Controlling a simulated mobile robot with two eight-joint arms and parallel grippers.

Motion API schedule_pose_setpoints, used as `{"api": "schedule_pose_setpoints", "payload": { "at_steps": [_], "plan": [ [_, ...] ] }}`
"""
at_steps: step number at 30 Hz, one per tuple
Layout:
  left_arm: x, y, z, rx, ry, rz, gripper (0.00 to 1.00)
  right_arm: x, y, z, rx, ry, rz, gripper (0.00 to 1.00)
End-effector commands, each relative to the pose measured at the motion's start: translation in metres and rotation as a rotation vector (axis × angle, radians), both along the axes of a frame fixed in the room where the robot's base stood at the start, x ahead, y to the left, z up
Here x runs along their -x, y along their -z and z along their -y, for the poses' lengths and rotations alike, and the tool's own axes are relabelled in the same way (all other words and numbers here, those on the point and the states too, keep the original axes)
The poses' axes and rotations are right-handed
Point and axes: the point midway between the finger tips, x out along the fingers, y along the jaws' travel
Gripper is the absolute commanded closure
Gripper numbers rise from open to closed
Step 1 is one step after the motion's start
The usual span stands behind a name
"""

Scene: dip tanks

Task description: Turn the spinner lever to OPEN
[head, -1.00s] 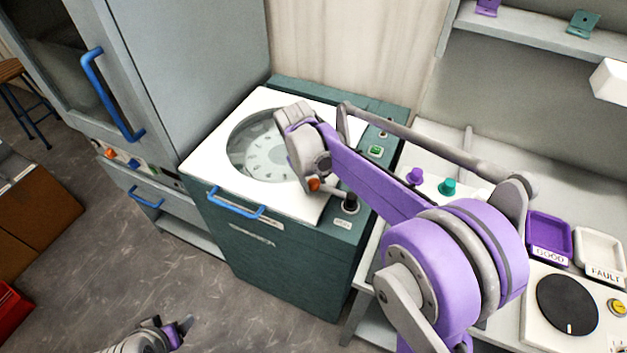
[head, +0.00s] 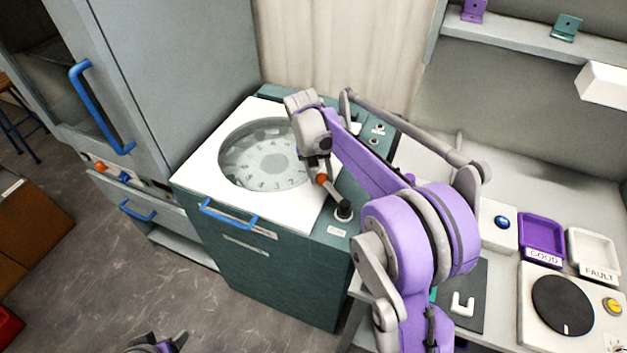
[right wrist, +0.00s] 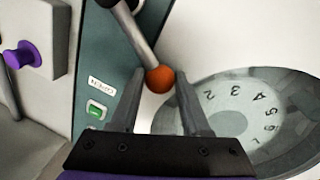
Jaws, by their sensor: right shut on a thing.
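The spinner (head: 275,265) is a teal cabinet with a white lid and a round window showing a numbered dial. Its lever (head: 332,192) is a grey rod on a dark pivot at the cabinet's front right, with an orange ball knob (head: 321,179). The lever slants back and left from the pivot. My right gripper (right wrist: 159,85) is shut on the knob, which shows between its fingers in the right wrist view. The label by the pivot is too small to read. My left gripper (head: 172,343) shows partly at the bottom left edge, away from the spinner.
A grey cabinet (head: 190,70) with blue handles stands left of the spinner. A blue handle (head: 228,215) crosses the lid's front edge. On the right, a bench holds a purple GOOD tray (head: 541,238), a white FAULT tray (head: 593,255) and a black disc (head: 562,304).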

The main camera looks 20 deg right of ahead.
Motion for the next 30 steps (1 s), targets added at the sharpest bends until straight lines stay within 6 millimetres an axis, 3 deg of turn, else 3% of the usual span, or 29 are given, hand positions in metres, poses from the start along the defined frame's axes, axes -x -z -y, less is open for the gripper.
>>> {"api": "schedule_pose_setpoints", "payload": {
  "at_steps": [18,30],
  "plan": [
    [0.001,0.004,0.0,0.0,0.0,-0.003,0.26,0.009,0.0,0.061,0.0,0.586,0.0,1.0],
    [0.003,0.009,0.0,0.0,0.0,-0.006,0.26,0.024,0.0,0.086,0.001,0.867,0.001,1.0]
  ]
}}
